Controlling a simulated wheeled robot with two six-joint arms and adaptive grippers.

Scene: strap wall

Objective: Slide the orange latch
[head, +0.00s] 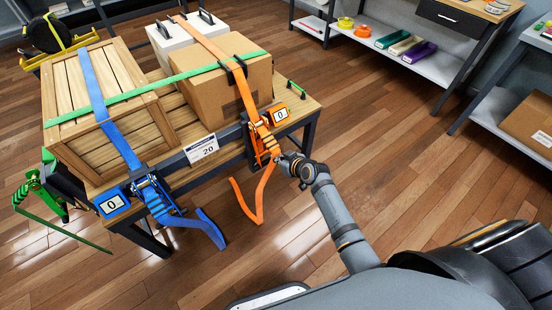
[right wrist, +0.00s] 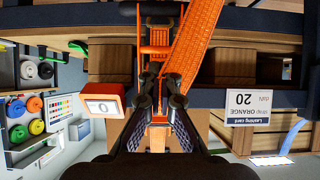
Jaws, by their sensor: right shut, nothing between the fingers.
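The orange ratchet (head: 263,138) hangs on the front edge of the table, with its orange strap running up over the cardboard box. It also shows in the right wrist view (right wrist: 157,38), upside down. I cannot tell clearly which small orange part is the latch. My right gripper (head: 281,158) is at the ratchet's lower right in the head view. In the right wrist view its fingers (right wrist: 161,73) point at the ratchet's orange parts, shut and holding nothing. Whether they touch the ratchet is unclear. My left gripper is not in view.
A display box (head: 281,114) reading 0 sits beside the ratchet. The orange strap tail (head: 259,195) hangs below. A blue ratchet (head: 154,195) and a lashing card (head: 201,148) are to the left. A wooden crate (head: 65,128) and cardboard box (head: 215,85) stand on the table. Floor to the right is clear.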

